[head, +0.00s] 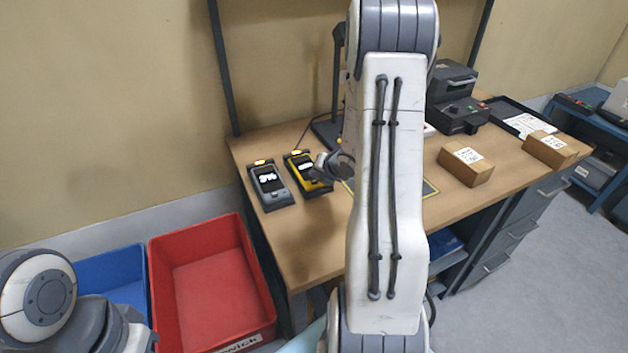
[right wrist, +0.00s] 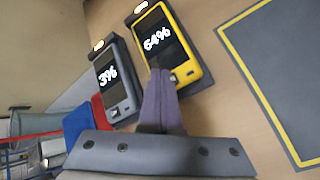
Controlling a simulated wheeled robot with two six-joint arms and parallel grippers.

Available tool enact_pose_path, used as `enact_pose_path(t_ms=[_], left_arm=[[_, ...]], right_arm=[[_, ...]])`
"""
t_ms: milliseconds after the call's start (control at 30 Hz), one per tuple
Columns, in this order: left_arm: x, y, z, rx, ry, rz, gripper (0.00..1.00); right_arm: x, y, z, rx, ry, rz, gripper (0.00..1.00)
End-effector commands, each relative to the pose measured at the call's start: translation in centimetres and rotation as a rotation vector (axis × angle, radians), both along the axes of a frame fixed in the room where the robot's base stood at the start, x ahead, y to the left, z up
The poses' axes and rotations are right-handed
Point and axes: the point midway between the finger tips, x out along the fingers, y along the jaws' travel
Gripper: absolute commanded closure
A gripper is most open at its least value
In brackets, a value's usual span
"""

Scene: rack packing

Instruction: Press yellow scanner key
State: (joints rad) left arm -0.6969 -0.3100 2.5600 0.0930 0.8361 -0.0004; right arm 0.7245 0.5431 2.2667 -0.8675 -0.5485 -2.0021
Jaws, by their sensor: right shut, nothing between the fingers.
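The yellow scanner (head: 299,162) lies in a dark cradle on the wooden table, left of my right arm; its display reads 64% in the right wrist view (right wrist: 178,25). A grey scanner (head: 270,182) lies to its left, reading 3% in the right wrist view (right wrist: 117,90). My right gripper (head: 316,174) is shut and empty, with its fingertips over the lower part of the yellow scanner. In the right wrist view its fingers (right wrist: 159,78) cover part of the scanner's lower left edge; I cannot tell whether they touch it. My left gripper is out of view.
A red bin (head: 218,282) and a blue bin (head: 120,268) stand left of the table. Two cardboard boxes (head: 466,171) (head: 550,151), a black printer-like device (head: 458,112) and a black tray (head: 507,112) are on the right side. The table front is clear.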

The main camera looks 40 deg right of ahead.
Motion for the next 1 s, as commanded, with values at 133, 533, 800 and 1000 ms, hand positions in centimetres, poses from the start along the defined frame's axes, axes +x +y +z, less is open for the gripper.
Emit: enact_pose_path(t_ms=[133, 533, 800, 1000], left_arm=[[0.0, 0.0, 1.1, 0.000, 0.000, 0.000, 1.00], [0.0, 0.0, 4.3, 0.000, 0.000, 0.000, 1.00], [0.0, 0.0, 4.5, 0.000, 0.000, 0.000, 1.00], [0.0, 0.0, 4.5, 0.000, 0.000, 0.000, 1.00]], right_arm=[[0.0, 0.0, 1.4, -0.002, -0.001, 0.001, 1.00], [0.0, 0.0, 5.5, -0.002, 0.000, 0.001, 1.00], [0.0, 0.0, 5.9, 0.000, 0.000, 0.000, 1.00], [0.0, 0.0, 5.9, 0.000, 0.000, 0.000, 1.00]])
